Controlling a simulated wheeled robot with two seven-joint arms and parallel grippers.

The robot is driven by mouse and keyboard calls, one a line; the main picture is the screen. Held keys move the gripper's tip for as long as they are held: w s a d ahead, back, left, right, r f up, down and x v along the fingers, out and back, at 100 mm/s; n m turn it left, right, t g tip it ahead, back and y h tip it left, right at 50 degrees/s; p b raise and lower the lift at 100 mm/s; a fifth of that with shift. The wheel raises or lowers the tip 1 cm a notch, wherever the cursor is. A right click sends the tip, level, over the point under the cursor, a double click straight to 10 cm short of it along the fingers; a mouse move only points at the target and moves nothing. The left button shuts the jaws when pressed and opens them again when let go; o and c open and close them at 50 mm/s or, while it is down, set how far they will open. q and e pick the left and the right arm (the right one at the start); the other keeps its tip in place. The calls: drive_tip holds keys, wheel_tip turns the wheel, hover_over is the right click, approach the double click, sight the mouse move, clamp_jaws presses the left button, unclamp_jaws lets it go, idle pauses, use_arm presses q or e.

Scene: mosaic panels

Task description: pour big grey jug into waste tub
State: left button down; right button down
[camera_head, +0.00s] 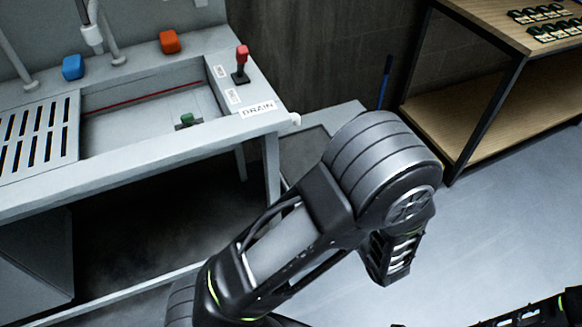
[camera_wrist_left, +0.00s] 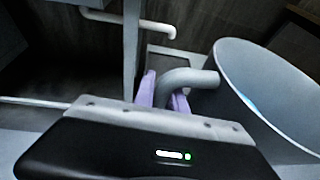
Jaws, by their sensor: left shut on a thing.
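The big grey jug (camera_wrist_left: 280,82) fills the right side of the left wrist view. Its curved handle (camera_wrist_left: 195,78) lies between the purple fingertips of my left gripper (camera_wrist_left: 166,92), which is shut on it. A thin blue streak shows along the jug's curved edge; I cannot tell what it is. The jug is cut off by the frame, so its full tilt and contents are unclear. In the head view the jug and left gripper are hidden or out of frame. I cannot make out the waste tub in either view. My right gripper is not in view.
A grey sink bench (camera_head: 130,165) stands at left, with a red-knobbed lever (camera_head: 241,64), a DRAIN label (camera_head: 258,109), a blue block (camera_head: 73,67) and an orange block (camera_head: 169,41). A wooden shelf (camera_head: 490,115) stands at right. Floor between looks clear.

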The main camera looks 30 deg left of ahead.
use_arm(q)
drive_tip(key=shift+s+a, duration=0.25)
drive_tip(key=shift+s, duration=0.05)
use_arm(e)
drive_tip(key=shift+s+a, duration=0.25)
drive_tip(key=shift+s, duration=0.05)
use_arm(q)
drive_tip(key=shift+w, duration=0.1)
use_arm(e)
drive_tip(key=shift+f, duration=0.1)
